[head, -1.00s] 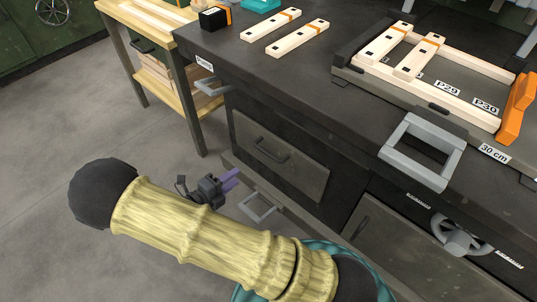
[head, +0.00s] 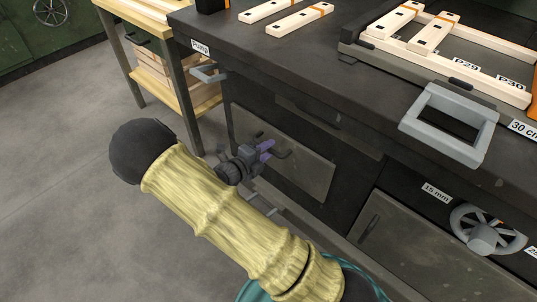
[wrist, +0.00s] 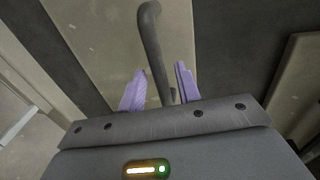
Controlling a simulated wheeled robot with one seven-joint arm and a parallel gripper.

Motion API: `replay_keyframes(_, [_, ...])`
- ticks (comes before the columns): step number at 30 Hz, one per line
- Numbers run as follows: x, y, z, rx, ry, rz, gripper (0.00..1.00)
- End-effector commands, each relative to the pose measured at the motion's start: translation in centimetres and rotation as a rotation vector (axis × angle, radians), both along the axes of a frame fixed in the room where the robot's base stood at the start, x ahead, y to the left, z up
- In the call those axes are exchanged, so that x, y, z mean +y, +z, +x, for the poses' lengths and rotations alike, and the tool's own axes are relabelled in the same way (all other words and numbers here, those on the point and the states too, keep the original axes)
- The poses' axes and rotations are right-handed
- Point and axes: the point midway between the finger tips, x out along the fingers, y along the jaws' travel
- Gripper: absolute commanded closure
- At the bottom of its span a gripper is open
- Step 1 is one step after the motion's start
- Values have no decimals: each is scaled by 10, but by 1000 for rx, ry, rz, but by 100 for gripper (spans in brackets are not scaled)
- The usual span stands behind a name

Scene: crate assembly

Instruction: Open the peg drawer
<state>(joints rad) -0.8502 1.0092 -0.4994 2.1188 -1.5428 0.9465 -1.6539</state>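A grey drawer front (head: 310,168) with a dark bar handle (head: 284,154) is set in the bench below the worktop. I see no readable peg label on it. My gripper (head: 267,150), with purple fingers, is at this handle. In the wrist view the dark handle (wrist: 151,40) runs down between the two spread fingers of my gripper (wrist: 158,82), over the pale front (wrist: 105,45). The fingers are apart and not visibly clamped on the bar. The front looks flush with the bench. My arm hides part of the area below it.
A grey square frame handle (head: 450,122) juts from the worktop edge at right. A grey handwheel (head: 488,228) is below it. Another grey handle (head: 208,74) sticks out at the bench's left corner, near a wooden shelf stand (head: 178,103). The floor (head: 60,200) at left is clear.

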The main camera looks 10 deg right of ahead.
Motion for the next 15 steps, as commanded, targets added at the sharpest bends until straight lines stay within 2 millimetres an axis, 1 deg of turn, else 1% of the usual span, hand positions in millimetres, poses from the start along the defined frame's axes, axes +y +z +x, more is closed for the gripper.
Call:
replay_keyframes(1, [-5, -4, 3, -1, -3, 2, 67])
replay_keyframes(4, [-9, -3, 6, 0, -1, 1, 67])
replay_keyframes(12, [-9, -2, 6, 0, 1, 1, 67])
replay_keyframes(14, [-9, -2, 6, 0, 1, 1, 79])
replay_keyframes(15, [-9, -2, 6, 0, 1, 1, 86])
